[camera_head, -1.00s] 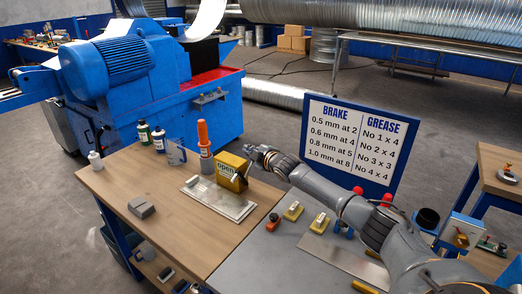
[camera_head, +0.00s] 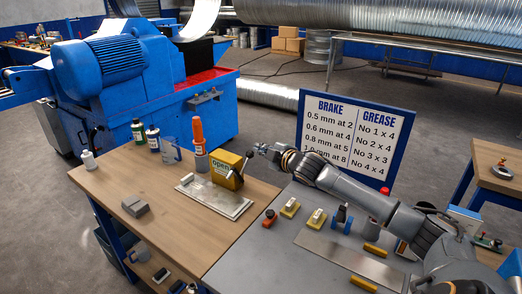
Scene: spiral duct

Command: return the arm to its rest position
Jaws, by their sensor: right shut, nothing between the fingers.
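My right arm (camera_head: 365,200) reaches in from the lower right across the grey bench. Its gripper (camera_head: 262,149) is at the far end of the arm, just to the right of the yellow "open" box (camera_head: 224,169) in the picture. The gripper is small here; its fingers look closed and hold nothing. A narrow gap shows between it and the box. The forearm covers the lower edge of the brake and grease sign (camera_head: 350,130). My left gripper is out of view.
A wooden bench (camera_head: 155,215) holds bottles, an orange-capped tube (camera_head: 199,143), a pale plate (camera_head: 214,198) and a grey block (camera_head: 134,207). The grey bench (camera_head: 240,256) has small clamps, a metal sheet (camera_head: 345,262) and yellow-handled tools under or near my arm.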

